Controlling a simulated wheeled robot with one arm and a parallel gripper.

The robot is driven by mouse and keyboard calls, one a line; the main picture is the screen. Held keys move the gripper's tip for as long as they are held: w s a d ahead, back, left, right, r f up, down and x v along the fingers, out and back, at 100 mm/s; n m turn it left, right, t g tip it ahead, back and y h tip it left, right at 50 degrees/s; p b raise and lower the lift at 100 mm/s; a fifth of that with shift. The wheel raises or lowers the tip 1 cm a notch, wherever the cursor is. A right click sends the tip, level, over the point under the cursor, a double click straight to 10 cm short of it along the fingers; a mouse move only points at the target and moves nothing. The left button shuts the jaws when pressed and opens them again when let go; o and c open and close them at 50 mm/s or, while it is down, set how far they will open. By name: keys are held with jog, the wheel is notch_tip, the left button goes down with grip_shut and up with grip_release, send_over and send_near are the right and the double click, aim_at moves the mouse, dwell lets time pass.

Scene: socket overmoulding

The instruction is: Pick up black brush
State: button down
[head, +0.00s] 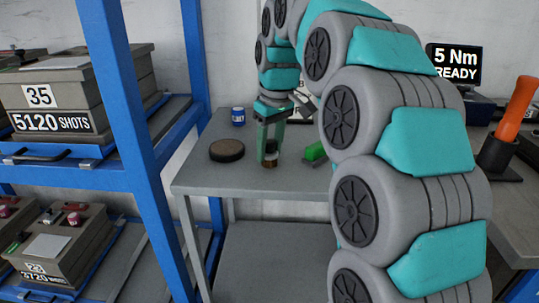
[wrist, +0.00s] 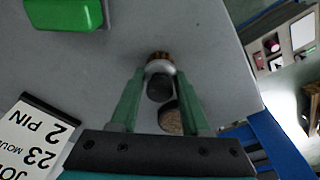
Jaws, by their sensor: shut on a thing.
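The black brush (wrist: 159,88) is between my fingertips in the wrist view, with its black handle toward the camera, a pale metal collar and brown bristles at the far end. My gripper (wrist: 160,73) has its green fingers on either side of the collar, shut on it. In the head view my gripper (head: 269,150) points down over the grey table, and the brush (head: 270,162) shows as a small dark and brown piece at the fingertips. I cannot tell whether the bristles touch the tabletop.
A round dark brown-topped disc (head: 227,150) lies left of my gripper, and a blue jar (head: 238,116) stands behind it. A green block (head: 315,151) lies to the right. A blue shelf rack (head: 125,100) stands at the left. A white job card (wrist: 30,140) shows in the wrist view.

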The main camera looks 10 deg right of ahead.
aim_at(269, 141)
jog(key=shift+r, duration=0.15)
jog(key=shift+r, duration=1.65)
jog(key=s+r+b, duration=0.1)
jog(key=s+b, duration=0.1)
jog(key=s, duration=1.4)
jog(key=shift+a+r, duration=0.25)
jog(key=shift+a, duration=0.15)
dwell(0.7)
